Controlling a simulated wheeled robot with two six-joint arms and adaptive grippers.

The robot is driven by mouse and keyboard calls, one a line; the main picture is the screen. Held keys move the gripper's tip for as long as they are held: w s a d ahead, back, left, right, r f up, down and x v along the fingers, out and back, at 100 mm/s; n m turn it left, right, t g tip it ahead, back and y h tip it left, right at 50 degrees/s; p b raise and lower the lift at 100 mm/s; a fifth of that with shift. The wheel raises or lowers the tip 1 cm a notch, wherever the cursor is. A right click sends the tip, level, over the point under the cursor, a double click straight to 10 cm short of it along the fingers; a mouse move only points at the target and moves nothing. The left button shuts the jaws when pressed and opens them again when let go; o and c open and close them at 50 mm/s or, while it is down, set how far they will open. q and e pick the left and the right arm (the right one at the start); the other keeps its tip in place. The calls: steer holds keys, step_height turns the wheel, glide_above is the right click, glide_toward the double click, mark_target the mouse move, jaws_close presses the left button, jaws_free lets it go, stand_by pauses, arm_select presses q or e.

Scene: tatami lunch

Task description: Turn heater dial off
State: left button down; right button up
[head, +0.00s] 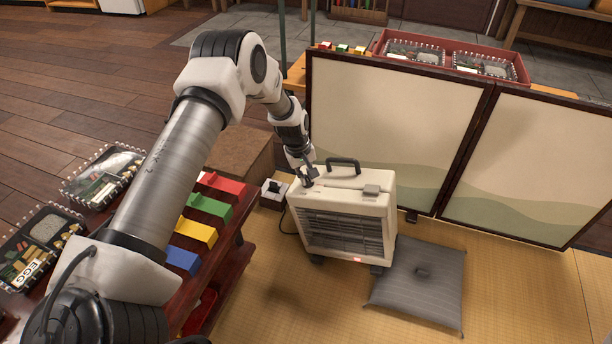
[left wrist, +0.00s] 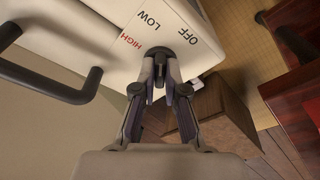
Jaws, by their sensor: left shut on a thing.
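The cream heater (head: 345,215) stands on the tatami, with a dark carry handle (head: 343,162) on top. A small red light glows low on its front. My left gripper (head: 308,176) is at the left end of the heater's top. In the left wrist view, my left gripper (left wrist: 160,72) is shut on the small dark heater dial (left wrist: 160,56). The labels HIGH, LOW and OFF are printed around the dial. The fingers cover much of it, and I cannot tell which label it points to. My right gripper is not in view.
A folding screen (head: 390,125) stands close behind the heater. A grey cushion (head: 418,280) lies at its front right. A low red table with coloured blocks (head: 210,205) is on the left. A small box (head: 273,192) and a cable are beside the heater.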

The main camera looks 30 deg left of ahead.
arm_select(q)
steer(key=m, duration=0.1)
steer(key=m+b, duration=0.1)
steer(key=shift+s+f+m, duration=0.1)
steer(key=shift+f+m, duration=0.15)
steer(key=shift+m, duration=0.15)
steer(key=m+b, duration=0.2)
steer(key=m, duration=0.1)
steer(key=shift+t+h, duration=0.3)
steer(key=shift+h, duration=0.1)
steer(key=shift+m+b, duration=0.6)
steer(key=shift+m, duration=0.4)
steer(key=shift+s, duration=0.1)
steer(key=c, duration=1.2)
jaws_free()
steer(key=shift+r, duration=0.15)
